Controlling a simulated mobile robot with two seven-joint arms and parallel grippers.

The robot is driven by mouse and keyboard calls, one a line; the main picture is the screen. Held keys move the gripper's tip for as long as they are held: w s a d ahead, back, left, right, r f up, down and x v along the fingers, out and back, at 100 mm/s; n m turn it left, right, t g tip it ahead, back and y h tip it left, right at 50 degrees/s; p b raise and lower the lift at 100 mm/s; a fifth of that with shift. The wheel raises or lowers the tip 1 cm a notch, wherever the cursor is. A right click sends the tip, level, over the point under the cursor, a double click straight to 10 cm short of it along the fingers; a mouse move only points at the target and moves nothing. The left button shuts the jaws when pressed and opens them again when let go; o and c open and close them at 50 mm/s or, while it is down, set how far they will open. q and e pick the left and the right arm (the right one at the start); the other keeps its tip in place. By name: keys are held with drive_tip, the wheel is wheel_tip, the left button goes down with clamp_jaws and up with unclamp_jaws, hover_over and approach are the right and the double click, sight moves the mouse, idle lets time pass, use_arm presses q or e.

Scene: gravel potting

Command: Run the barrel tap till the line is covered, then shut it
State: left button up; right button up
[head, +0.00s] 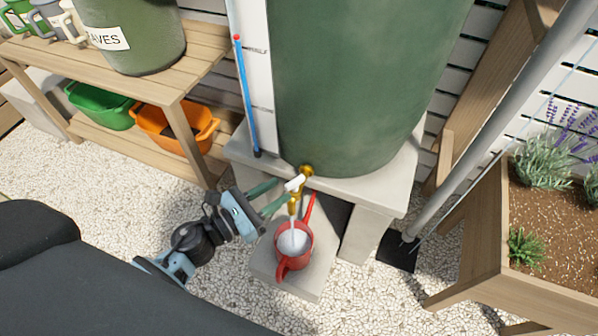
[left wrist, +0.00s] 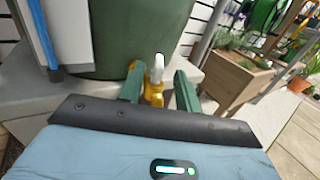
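The green barrel (head: 365,80) stands on a pale stone slab, with a brass tap (head: 306,171) low on its front. The tap has a white lever (head: 294,184), which also shows in the left wrist view (left wrist: 157,68). A pale stream of water runs from the spout into the red watering can (head: 281,262) below. Pale water shows inside the can; I cannot make out a line there. My left gripper (head: 277,196) is at the tap, its green fingers apart on either side of the lever, with gaps visible in the left wrist view (left wrist: 158,92). My right gripper is out of view.
A blue sight tube (head: 246,100) with a red top runs beside a marked white board left of the barrel. A wooden shelf (head: 190,45) with tubs stands left. A grey downpipe (head: 500,110) and wooden planter (head: 480,200) stand right. Gravel covers the ground.

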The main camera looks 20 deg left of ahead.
sight(301, 176)
use_arm(q)
drive_tip(key=shift+x, duration=3.85)
clamp_jaws()
